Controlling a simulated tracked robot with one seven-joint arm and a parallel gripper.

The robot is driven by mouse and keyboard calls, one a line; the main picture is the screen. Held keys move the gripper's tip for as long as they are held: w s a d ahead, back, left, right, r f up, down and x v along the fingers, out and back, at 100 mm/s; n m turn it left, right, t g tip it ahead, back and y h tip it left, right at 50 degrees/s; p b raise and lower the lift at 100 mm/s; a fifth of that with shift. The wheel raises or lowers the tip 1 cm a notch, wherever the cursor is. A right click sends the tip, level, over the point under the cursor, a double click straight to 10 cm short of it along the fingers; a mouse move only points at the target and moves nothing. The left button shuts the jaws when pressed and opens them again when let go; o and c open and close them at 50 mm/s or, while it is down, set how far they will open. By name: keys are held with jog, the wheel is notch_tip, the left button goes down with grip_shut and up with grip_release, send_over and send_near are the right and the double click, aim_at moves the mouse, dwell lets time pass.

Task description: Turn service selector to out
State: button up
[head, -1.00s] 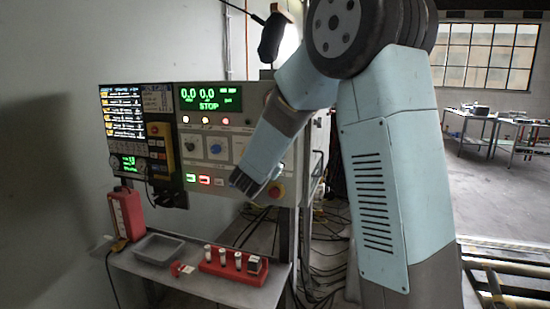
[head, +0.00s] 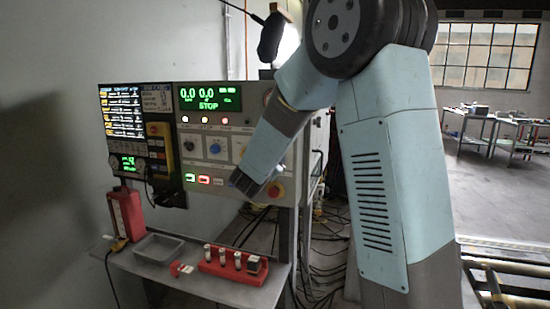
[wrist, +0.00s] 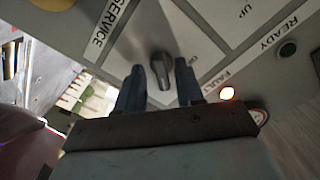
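A dark selector knob (wrist: 161,70) sits on a light panel plate in the wrist view, near the printed word SERVICE (wrist: 108,28). My gripper (wrist: 160,85) is open, with one finger to each side of the knob. Gaps show between the knob and both fingers. The knob's pointer runs roughly up and down in the picture; its setting cannot be read. In the head view my gripper (head: 244,182) is at the lower right of the control panel (head: 221,132) and hides the knob.
A red emergency button (head: 275,190) is just right of my gripper, and a lit red switch (head: 204,180) is to its left. In the wrist view a lit lamp (wrist: 227,93) is near the right finger. A shelf (head: 200,285) with a tray (head: 158,248) and red holder (head: 233,264) is below.

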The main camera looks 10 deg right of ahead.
jog(key=shift+a, duration=0.1)
jog(key=v, duration=1.3)
jog(key=shift+s, duration=0.35)
jog(key=shift+a, duration=0.15)
jog(key=s+r+n+g+y, duration=0.1)
jog(key=s+r+n+y, duration=0.45)
jog(key=n+y, duration=0.55)
jog(key=s+d+f+n+g, duration=0.1)
jog(key=s+d+f+g, duration=0.1)
jog(key=s, duration=0.5)
jog(key=s+d+f+n+g+h, duration=0.1)
jog(key=s+d+f+g, duration=0.1)
jog(key=s, duration=0.6)
jog(key=s+d+f+n+g, duration=0.1)
jog(key=s+d+f+g, duration=0.1)
jog(key=s+d+g, duration=0.2)
jog(key=s+d, duration=0.2)
jog(key=s, duration=0.2)
jog(key=shift+n+g, duration=0.3)
jog(key=shift+s, duration=0.1)
